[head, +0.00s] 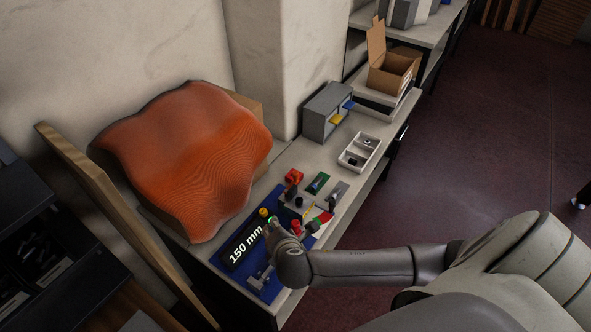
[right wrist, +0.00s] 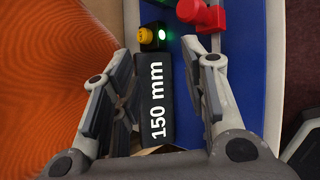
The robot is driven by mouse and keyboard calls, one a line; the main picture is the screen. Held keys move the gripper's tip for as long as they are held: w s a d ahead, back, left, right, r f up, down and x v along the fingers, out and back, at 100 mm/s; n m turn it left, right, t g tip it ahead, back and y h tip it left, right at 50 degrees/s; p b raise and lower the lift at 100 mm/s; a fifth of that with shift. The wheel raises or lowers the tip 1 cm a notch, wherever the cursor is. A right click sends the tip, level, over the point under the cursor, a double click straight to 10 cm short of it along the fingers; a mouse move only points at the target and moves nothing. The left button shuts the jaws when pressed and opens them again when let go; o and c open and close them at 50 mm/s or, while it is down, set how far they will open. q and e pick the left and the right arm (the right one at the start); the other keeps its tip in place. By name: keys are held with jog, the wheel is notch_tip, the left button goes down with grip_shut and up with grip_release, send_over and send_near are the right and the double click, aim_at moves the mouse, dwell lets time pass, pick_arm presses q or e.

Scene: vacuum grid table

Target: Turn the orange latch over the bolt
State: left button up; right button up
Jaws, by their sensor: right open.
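My right gripper (right wrist: 166,65) is open, its fingers apart above the black block marked "150 mm" (right wrist: 157,100). In the head view the gripper (head: 274,228) is over the blue mat (head: 226,268), beside the same block (head: 243,246). A black box with a yellow knob (right wrist: 146,36) and a lit green lamp (right wrist: 162,34) stands beyond the fingertips. A red knobbed part (right wrist: 203,14) is to its right. I cannot make out an orange latch or its bolt for certain. A small grey fitting (head: 262,279) sits on the mat near its front. My left gripper is not in view.
A large orange wavy panel (head: 185,150) stands left of the mat. Behind are a red part (head: 294,176), a green board (head: 318,183), a white divided tray (head: 359,150), grey drawers (head: 322,112) and an open cardboard box (head: 390,72). The bench between them has some bare room.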

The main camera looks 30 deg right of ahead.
aim_at(296, 174)
jog(key=w+d+r+n+t+h, duration=0.1)
jog(key=w+d+r+n+t, duration=0.15)
jog(key=d+n, duration=0.3)
jog(key=w+d+r+n+t+h, duration=0.1)
jog(key=w+d+n, duration=0.3)
jog(key=d, duration=0.2)
jog(key=shift+p+x, duration=0.35)
jog(key=shift+x, duration=4.8)
jog(key=shift+d, duration=0.1)
jog(key=shift+c, duration=0.2)
jog(key=shift+s, duration=0.1)
grip_shut()
